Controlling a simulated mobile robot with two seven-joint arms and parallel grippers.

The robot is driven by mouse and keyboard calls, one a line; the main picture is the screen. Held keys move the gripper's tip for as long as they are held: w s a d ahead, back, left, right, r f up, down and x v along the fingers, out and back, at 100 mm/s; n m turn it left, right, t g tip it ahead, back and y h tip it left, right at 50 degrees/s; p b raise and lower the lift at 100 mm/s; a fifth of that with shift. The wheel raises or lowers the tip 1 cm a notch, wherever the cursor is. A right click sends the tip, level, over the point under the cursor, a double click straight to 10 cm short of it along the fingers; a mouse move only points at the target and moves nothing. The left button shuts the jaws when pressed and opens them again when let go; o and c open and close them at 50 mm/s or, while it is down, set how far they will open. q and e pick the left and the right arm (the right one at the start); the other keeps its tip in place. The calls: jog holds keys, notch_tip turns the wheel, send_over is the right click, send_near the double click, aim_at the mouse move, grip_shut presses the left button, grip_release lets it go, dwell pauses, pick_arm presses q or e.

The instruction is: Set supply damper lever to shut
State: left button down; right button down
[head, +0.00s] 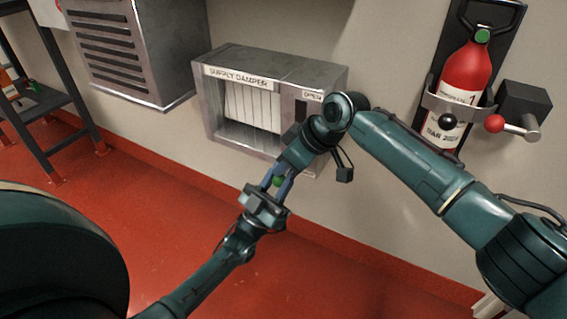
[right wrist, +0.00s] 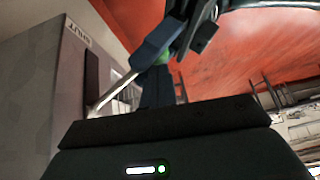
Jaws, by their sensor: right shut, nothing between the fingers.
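The supply damper is a grey metal box (head: 228,62) on the wall, with pale slats inside and an OPEN label at its front right. In the right wrist view its face (right wrist: 45,85) carries a SHUT label beside a dark slot. A pale lever rod (right wrist: 113,92) comes out by the slot's end away from SHUT. A green knob (head: 278,181) shows among the fingers below the box, also in the right wrist view (right wrist: 163,57). My right gripper (head: 284,174) is shut and empty beside it. My left gripper (head: 270,192) meets it from below; its jaw gap is unclear.
Open red floor (head: 165,205) lies below.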

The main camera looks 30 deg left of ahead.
pick_arm(q)
jog(key=c, duration=1.3)
grip_release()
jog(key=shift+s+d, duration=0.2)
jog(key=shift+d, duration=0.05)
pick_arm(e)
jog(key=shift+d+f, duration=0.15)
jog(key=shift+f, duration=0.45)
pick_arm(q)
jog(key=shift+o, duration=1)
jog(key=shift+a+r, duration=0.1)
pick_arm(e)
jog(key=shift+r, duration=0.2)
